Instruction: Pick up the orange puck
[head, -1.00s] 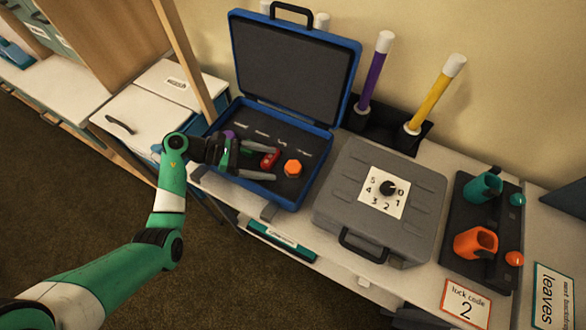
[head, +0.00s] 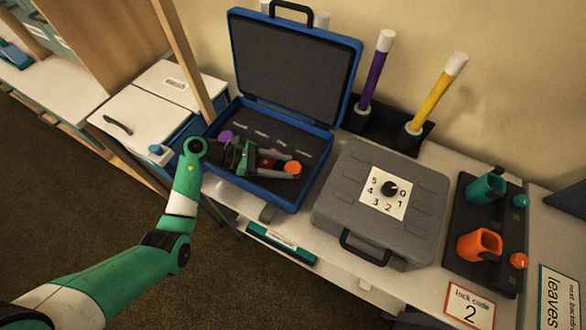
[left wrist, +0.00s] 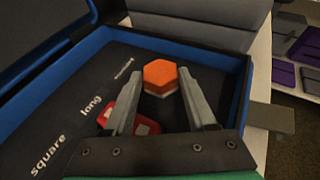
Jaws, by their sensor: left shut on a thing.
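The orange puck (head: 292,167) is six-sided, with a paler band low on its side. It is at the right part of the open blue case's dark insert. In the left wrist view the puck (left wrist: 159,75) is between my fingertips. My left gripper (head: 287,167) reaches in from the left, low over the insert, and is shut on the puck. I cannot tell whether the puck is clear of the insert. My right gripper is not in view.
A red piece (left wrist: 120,112) lies close beside the left finger, and a purple piece (head: 225,136) lies farther left in the blue case (head: 318,152). The case's raised lid (head: 292,62) stands behind. A grey case with a dial (head: 350,210) stands to the right.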

